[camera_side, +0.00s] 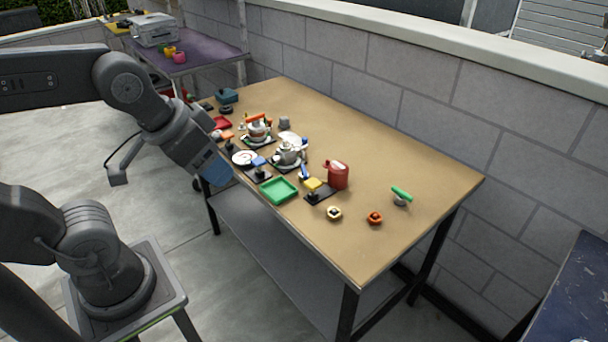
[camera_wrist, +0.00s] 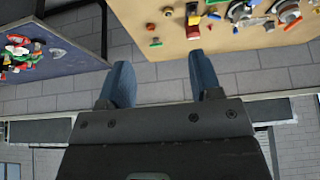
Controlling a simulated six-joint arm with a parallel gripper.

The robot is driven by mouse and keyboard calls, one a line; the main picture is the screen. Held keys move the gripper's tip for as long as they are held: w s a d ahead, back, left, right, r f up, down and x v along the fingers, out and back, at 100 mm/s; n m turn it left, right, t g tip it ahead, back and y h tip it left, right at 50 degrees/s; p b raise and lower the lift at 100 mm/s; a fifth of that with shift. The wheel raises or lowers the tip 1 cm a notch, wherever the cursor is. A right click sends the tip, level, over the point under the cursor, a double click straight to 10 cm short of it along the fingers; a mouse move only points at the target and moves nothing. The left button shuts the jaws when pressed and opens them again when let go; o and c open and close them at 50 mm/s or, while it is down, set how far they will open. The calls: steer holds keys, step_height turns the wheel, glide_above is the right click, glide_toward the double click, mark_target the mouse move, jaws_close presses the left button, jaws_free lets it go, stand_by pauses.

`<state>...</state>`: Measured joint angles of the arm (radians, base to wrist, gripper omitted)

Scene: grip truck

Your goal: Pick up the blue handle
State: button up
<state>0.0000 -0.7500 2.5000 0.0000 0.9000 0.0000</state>
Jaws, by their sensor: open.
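Several small blue parts show among the clutter on the tan table (camera_side: 400,255) in the side view, and I cannot tell for certain which is the blue handle. A slim blue piece (camera_side: 304,172) stands tilted by a yellow block (camera_side: 313,184) on a dark plate. A flatter blue piece (camera_side: 258,162) lies near a white dish (camera_side: 244,157). My gripper (camera_side: 217,176) is at the table's near left edge, short of these parts. In the wrist view its two blue fingers (camera_wrist: 160,62) are spread apart with nothing between them.
A green-topped piece (camera_side: 401,195) is at the right. The table's back and right are mostly clear, and a block wall (camera_side: 420,110) runs behind.

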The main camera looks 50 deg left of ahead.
steer(key=shift+w, duration=0.1)
steer(key=n+g+y, duration=0.3)
steer(key=n+g, duration=0.1)
steer(key=n, duration=0.8)
glide_above(304, 170)
steer(key=s+d, duration=0.2)
steer(key=d, duration=0.2)
step_height(304, 170, down, 14)
steer(key=x, duration=0.9)
steer(key=shift+w+a+f, duration=0.1)
steer(key=shift+w+f, duration=0.15)
steer(key=shift+f, duration=0.05)
steer(key=shift+s+x, duration=0.2)
steer(key=shift+x, duration=2.6)
steer(key=shift+c, duration=0.3)
steer(key=c, duration=1)
